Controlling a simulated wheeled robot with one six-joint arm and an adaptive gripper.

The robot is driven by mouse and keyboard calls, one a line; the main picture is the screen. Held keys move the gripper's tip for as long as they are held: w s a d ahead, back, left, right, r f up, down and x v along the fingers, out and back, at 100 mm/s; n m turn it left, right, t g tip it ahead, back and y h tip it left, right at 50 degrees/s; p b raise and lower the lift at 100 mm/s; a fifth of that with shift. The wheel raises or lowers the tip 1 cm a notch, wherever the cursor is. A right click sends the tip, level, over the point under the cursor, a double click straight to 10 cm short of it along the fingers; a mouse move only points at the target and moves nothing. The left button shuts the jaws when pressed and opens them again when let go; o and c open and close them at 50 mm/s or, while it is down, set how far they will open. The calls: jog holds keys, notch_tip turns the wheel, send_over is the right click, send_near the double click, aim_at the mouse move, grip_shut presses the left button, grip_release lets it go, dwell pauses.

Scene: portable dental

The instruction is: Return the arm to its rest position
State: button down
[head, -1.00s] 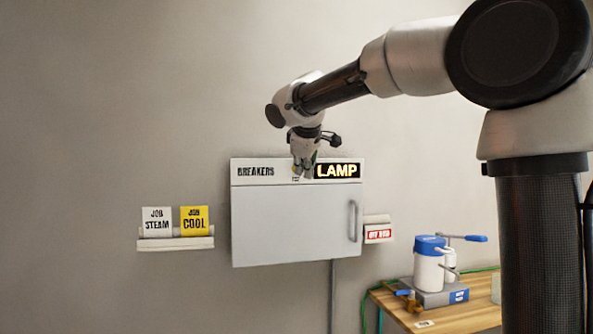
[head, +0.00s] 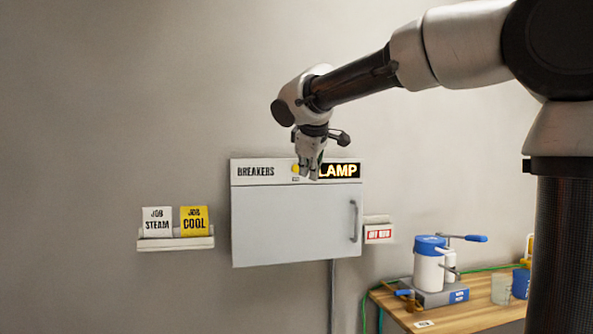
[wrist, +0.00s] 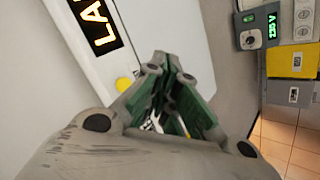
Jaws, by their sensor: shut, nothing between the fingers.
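My arm reaches in from the right in the head view, with its wrist bent down. My gripper (head: 310,176) points downward in front of the top strip of the white breaker cabinet (head: 285,225). It is shut and empty, and it covers the first letter of the lit LAMP sign (head: 342,170). In the wrist view the fingertips of my gripper (wrist: 172,62) are together, near a yellow round button (wrist: 123,84) on the cabinet. The button also shows just left of the fingers in the head view (head: 295,168). I cannot tell the exact gap between fingers and cabinet.
A holder (head: 176,243) with STEAM and COOL cards is left of the cabinet. A small red-lettered box (head: 379,233) is at its right. A wooden table (head: 462,320) at lower right carries a blue-and-white device (head: 428,265). The wrist view shows a panel with a green readout (wrist: 258,27).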

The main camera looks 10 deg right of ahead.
jog(key=shift+f, duration=0.1)
jog(key=s+d+f+m+g, duration=0.1)
jog(key=s+d+f+m, duration=0.2)
jog(key=s+f, duration=0.4)
jog(key=s+d+f+m+g+y, duration=0.1)
jog(key=s+d+f, duration=0.5)
jog(key=s, duration=0.8)
jog(key=s+d+f+m+g, duration=0.2)
jog(key=s+d+f+m, duration=0.3)
jog(key=s+f, duration=0.4)
jog(key=shift+s+f+m+g+y, duration=0.3)
jog(key=shift+s+m+y, duration=0.15)
jog(key=shift+s, duration=0.45)
jog(key=c, duration=2.2)
grip_release()
